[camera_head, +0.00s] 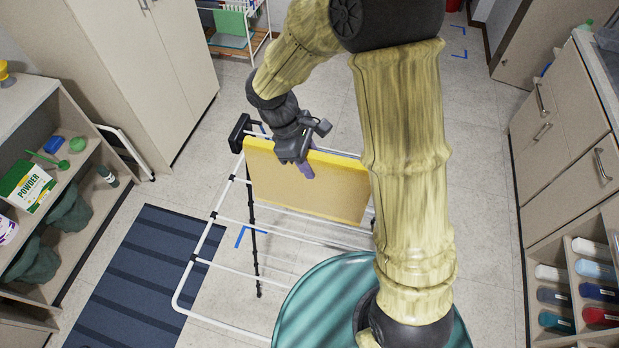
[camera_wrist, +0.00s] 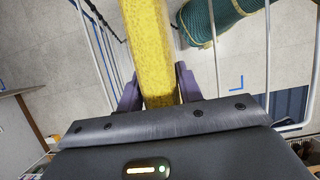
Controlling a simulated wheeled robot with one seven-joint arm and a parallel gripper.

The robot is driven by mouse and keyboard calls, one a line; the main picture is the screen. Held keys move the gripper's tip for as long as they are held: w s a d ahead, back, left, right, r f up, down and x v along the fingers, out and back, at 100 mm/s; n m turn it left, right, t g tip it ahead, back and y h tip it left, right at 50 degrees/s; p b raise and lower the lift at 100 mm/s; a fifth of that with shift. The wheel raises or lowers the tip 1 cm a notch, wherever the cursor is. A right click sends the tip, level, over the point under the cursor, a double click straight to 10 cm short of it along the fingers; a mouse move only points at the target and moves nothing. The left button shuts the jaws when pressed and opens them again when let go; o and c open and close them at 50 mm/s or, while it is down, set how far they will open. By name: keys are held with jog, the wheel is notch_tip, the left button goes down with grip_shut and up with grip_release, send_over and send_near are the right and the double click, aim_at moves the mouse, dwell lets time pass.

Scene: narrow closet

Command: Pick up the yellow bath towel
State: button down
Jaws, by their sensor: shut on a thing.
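The yellow bath towel (camera_head: 310,185) hangs over the far part of a white drying rack (camera_head: 196,262), its broad side facing the head camera. My gripper (camera_head: 303,168) is at the towel's top edge, left of its middle, with one purple finger showing against the near face. In the wrist view the towel (camera_wrist: 150,45) runs as a yellow strip between the two purple fingers of my gripper (camera_wrist: 159,92), which are shut on it. My arm hides the towel's right end in the head view.
A dark blue striped mat (camera_head: 140,285) lies on the floor at left. Shelves with a powder box (camera_head: 27,185) stand at left, drawers (camera_head: 560,130) at right. Floor right of my arm is clear.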

notch_tip(320, 180, up, 10)
jog(key=shift+r+b, duration=0.1)
jog(key=shift+b, duration=0.6)
jog(key=shift+f, duration=0.2)
jog(key=shift+f+b, duration=0.9)
jog(key=shift+b, duration=0.1)
jog(key=shift+r, duration=0.1)
